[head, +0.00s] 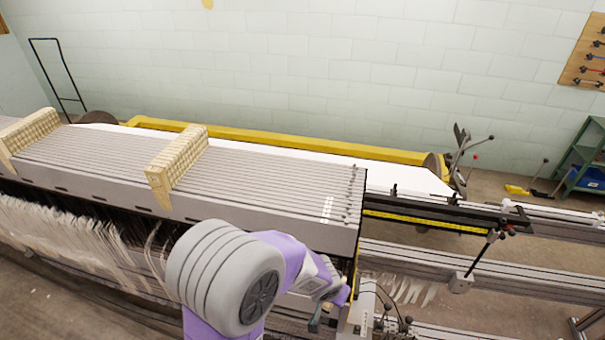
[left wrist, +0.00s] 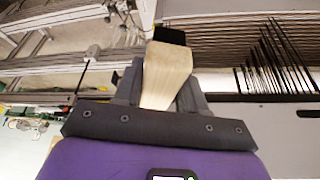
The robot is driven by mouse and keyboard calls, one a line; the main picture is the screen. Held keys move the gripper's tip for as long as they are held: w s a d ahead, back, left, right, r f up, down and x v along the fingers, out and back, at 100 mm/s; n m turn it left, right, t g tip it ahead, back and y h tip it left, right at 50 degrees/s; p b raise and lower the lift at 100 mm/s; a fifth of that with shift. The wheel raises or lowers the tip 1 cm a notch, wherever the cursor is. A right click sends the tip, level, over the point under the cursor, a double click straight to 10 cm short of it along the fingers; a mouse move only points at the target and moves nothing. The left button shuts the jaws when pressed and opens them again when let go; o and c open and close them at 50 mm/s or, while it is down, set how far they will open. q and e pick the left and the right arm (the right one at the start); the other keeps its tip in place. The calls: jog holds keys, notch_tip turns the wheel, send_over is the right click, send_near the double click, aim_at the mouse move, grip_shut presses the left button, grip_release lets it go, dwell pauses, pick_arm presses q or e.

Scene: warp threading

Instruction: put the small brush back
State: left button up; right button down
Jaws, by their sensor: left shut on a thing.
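My left gripper (left wrist: 163,92) is shut on a pale, cream-coloured block with a black end, which I take to be the small brush (left wrist: 167,72). The brush sits between the two dark fingers, with its black end pointing away from the wrist. In the head view my left arm comes up from the bottom, and the left gripper (head: 338,292) is at the front right end of the loom's grey top. The fingers and the brush are hard to make out there. My right gripper is in neither view.
The loom's grey slatted top (head: 255,175) carries two pale wooden combs (head: 177,160). Pale threads (head: 60,235) hang along its front. Metal rails (head: 430,260) run to the right. A green shelf (head: 583,160) with a blue bin and a tool board (head: 588,50) are at the far right.

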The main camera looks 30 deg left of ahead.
pick_arm(q)
jog(key=shift+s+d+f, duration=0.1)
jog(key=shift+s+f, duration=0.1)
jog(key=shift+f, duration=0.3)
jog(key=shift+r, duration=0.1)
